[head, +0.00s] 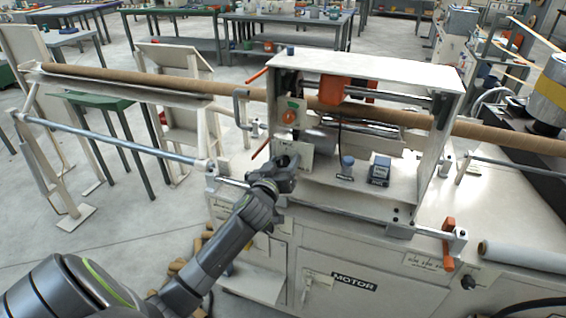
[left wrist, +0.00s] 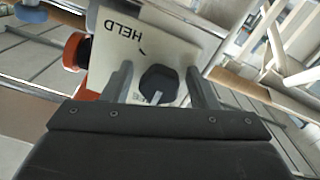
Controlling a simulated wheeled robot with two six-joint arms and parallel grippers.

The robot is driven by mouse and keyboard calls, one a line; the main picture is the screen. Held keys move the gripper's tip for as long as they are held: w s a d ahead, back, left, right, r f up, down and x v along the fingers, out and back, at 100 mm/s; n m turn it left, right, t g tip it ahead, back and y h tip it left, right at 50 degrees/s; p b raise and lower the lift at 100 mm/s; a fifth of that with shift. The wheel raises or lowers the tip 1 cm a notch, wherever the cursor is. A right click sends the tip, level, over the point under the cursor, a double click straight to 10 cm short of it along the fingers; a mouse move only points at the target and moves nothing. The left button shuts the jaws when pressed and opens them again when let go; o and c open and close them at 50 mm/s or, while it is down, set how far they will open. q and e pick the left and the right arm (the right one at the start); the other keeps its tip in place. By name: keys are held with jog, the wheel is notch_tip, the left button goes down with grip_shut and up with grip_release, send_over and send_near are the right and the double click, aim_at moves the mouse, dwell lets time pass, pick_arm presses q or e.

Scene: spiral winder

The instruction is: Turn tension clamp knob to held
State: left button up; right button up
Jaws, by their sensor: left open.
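The tension clamp knob (left wrist: 158,86) is dark and faceted, with a light pointer line, and shows in the left wrist view. It sits on a white plate (left wrist: 150,35) lettered HELD, with a small black mark beside the word. The pointer line lies toward the lower side of the knob, away from the lettering. My left gripper (left wrist: 160,78) is open, with one finger on each side of the knob. I cannot tell whether the fingers touch it. In the head view my left gripper (head: 287,167) is at the white plate on the machine's front left, hiding the knob.
An orange knob (head: 289,117) on a green-marked panel is just above my left gripper. A long brown tube (head: 140,80) runs through the white machine frame (head: 365,62). A steel rod (head: 120,142) reaches in from the left. A blue-topped part (head: 347,165) stands to the right.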

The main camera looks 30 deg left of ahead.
pick_arm(q)
jog(key=shift+c, duration=0.4)
jog(key=c, duration=0.9)
